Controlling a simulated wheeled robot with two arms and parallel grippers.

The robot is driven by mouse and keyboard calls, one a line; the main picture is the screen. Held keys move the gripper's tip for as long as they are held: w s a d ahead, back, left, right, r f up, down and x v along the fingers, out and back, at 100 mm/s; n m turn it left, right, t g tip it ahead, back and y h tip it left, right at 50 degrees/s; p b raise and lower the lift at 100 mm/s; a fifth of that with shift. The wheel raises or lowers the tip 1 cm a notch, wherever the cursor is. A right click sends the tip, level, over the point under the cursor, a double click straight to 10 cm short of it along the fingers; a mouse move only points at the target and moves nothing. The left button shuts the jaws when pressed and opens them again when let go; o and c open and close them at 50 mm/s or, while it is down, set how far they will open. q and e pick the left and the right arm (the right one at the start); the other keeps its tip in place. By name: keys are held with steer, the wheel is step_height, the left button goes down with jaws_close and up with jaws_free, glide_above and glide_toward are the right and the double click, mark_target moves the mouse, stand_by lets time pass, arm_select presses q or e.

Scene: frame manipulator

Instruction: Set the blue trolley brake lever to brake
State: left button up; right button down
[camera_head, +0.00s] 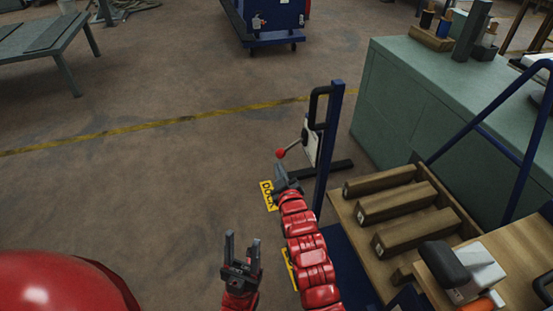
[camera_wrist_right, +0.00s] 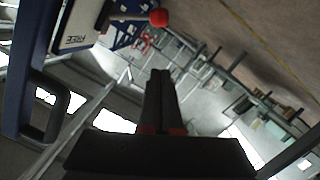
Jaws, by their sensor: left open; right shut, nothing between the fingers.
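The brake lever (camera_head: 293,146) has a grey rod and a red ball knob (camera_head: 280,153). It sticks out to the left from a white plate (camera_head: 310,141) on the trolley's blue post (camera_head: 328,150). In the right wrist view the red knob (camera_wrist_right: 158,18) and the plate (camera_wrist_right: 84,22) show at the top; the plate reads FREE. My right gripper (camera_head: 279,172) is just below the knob in the head view, apparently apart from it. Its fingers (camera_wrist_right: 160,75) are shut and empty. My left gripper (camera_head: 242,240) is open and empty, low in the head view.
The trolley's deck bears wooden beams (camera_head: 395,205) right of my right arm. A black handle (camera_head: 316,105) sits on the post above the plate. A green cabinet (camera_head: 440,90) stands at the right. A yellow dock sign (camera_head: 267,196) lies on the floor.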

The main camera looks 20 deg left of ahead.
steer(key=v, duration=0.3)
stand_by(0.6)
